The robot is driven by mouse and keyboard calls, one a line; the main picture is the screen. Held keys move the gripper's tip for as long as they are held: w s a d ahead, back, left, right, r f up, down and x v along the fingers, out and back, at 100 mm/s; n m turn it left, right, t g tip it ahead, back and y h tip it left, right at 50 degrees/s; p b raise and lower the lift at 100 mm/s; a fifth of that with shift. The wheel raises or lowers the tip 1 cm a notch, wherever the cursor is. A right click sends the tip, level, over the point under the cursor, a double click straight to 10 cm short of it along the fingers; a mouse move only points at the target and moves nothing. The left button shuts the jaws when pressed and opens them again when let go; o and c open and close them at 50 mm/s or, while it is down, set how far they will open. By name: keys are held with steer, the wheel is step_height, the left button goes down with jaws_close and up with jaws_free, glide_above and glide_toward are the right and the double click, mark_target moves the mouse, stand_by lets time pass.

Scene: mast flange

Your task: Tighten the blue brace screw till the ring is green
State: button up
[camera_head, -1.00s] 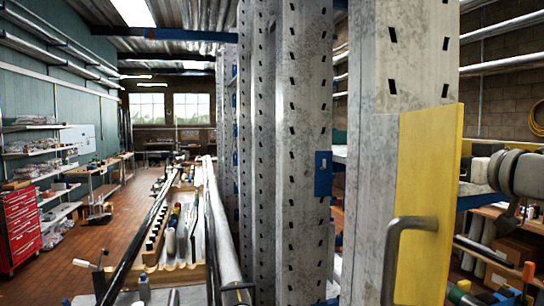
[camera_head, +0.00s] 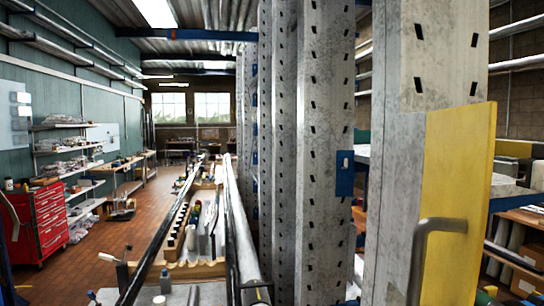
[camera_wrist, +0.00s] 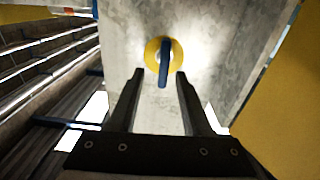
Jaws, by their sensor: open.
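In the wrist view, the blue brace screw (camera_wrist: 163,68) shows as a narrow blue bar, upright in the picture, on a pale grey metal face. A yellow ring (camera_wrist: 150,53) surrounds its base; I see no green on it. My gripper (camera_wrist: 155,75) is open, with one dark finger on each side of the bar's lower end in the picture. I see no contact, and I cannot tell how far the fingertips are from the face. The screw and my gripper are not visible in the head view.
A yellow panel (camera_head: 460,190) with a grey handle (camera_head: 432,235) stands at the right, beside perforated metal posts (camera_head: 325,130). A yellow surface (camera_wrist: 285,90) also fills the wrist view's right side. A red tool cabinet (camera_head: 45,220) stands left by open brick floor.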

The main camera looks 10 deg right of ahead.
steer(key=s+d+r+m+g+h+b, duration=0.1)
steer(key=s+d+r+m+h, duration=0.25)
steer(key=d+m+h, duration=0.5)
steer(key=s+d+r+m+h+b, duration=0.1)
steer(key=s+d+r+m+h, duration=0.25)
steer(key=d+m+h, duration=0.45)
steer(key=s+d+f+m+g+b, duration=0.3)
steer(key=s+d+f+m+g, duration=0.4)
steer(key=m, duration=0.8)
steer(key=w+a+f+m+y+b, duration=0.2)
steer(key=w+a+f+m+y, duration=0.3)
steer(key=w+a+f+y, duration=0.3)
steer(key=w+a+r+t+y, duration=0.2)
steer(key=a+r+t+y, duration=0.1)
steer(key=a, duration=0.5)
steer(key=w+a+r+t+y+b, duration=0.1)
steer(key=w+a+r+t+y, duration=0.1)
steer(key=a+r+t+y, duration=0.2)
steer(key=a+n+y, duration=0.1)
steer(key=a+y, duration=0.1)
steer(key=a, duration=0.2)
steer(key=shift+w+r+t+b, duration=0.25)
steer(key=shift+r+t+b, duration=0.05)
steer(key=shift+t, duration=0.1)
steer(key=shift+w+a, duration=0.15)
steer(key=shift+w, duration=3.15)
jaws_close()
